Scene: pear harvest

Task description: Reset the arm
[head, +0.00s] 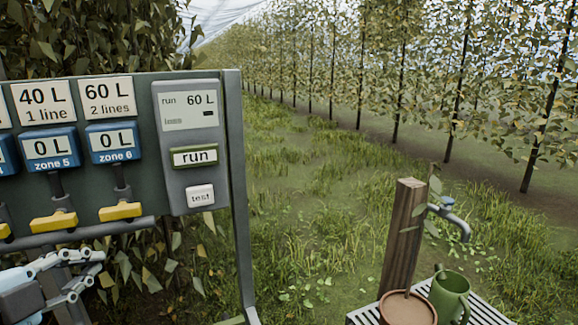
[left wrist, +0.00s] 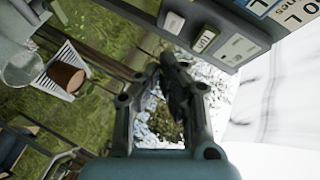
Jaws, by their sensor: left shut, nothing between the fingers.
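My left gripper (head: 98,265) is at the lower left of the head view, just below the irrigation panel's pipe and the yellow valve handles. It is shut and holds nothing. In the left wrist view its fingers (left wrist: 176,80) reach up the middle, with the panel beyond them at the upper right. The grey controller (head: 188,112) on the panel reads "run 60 L". It has a run button (head: 194,156) and a test button (head: 200,195), both right of and above my gripper. My right gripper does not show.
The green panel (head: 232,180) carries blue meters for zone 5 (head: 50,148) and zone 6 (head: 113,142), both reading 0 L. Grass lies between.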

